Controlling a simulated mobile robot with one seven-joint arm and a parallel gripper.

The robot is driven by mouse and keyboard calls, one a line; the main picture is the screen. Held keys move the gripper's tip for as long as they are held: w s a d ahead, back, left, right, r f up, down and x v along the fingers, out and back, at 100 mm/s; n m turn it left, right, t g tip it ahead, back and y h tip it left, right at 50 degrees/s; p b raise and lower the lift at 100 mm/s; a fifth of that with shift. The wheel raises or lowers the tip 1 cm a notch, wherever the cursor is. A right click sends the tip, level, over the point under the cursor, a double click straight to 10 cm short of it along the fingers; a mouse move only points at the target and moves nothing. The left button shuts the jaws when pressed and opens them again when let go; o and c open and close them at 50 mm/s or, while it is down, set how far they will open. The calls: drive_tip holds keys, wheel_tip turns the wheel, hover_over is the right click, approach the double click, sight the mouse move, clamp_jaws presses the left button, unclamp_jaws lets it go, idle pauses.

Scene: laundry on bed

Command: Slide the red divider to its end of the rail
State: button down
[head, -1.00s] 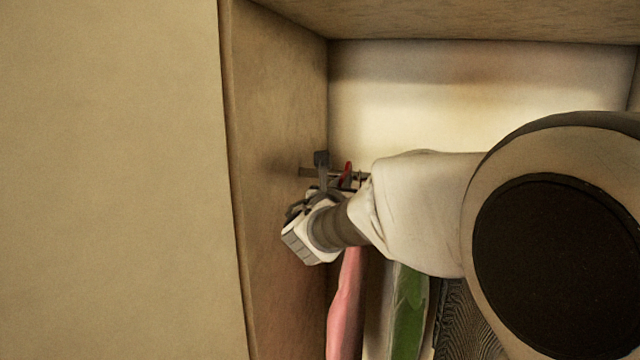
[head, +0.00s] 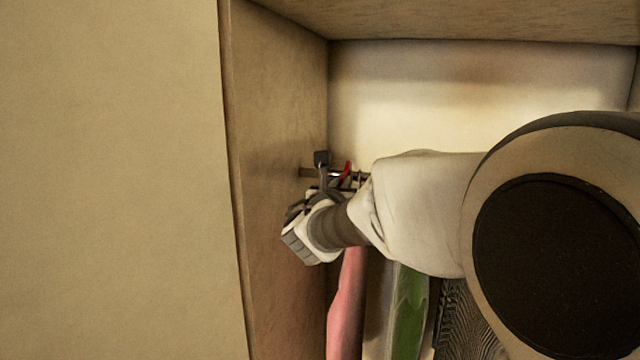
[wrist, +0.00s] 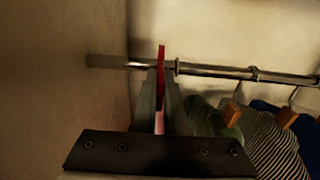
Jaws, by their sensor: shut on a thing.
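The red divider (wrist: 161,58) is a thin red plate standing upright at the rail (wrist: 215,70) in the wrist view. A short bare length of rail shows between the divider and the left side wall. In the head view a bit of the red divider (head: 348,168) shows beside my gripper (head: 334,176), near the rail's left end (head: 306,172). My arm hides most of the rail there.
Hangers with a striped garment (wrist: 270,142), a dark blue garment (wrist: 302,120) and a green garment (head: 409,310) hang right of the divider. A pink garment (head: 346,305) hangs below my gripper. The closet's side wall (head: 280,110) is close on the left.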

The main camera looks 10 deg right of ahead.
drive_tip(key=shift+w+a, duration=0.35)
drive_tip(key=shift+a, duration=0.55)
drive_tip(key=shift+w+a, duration=0.35)
drive_tip(key=shift+a, duration=0.5)
drive_tip(key=c, duration=1)
unclamp_jaws()
drive_tip(key=shift+o, duration=0.2)
drive_tip(key=shift+s, duration=0.1)
drive_tip(key=v, duration=1.7)
drive_tip(key=shift+p, duration=0.45)
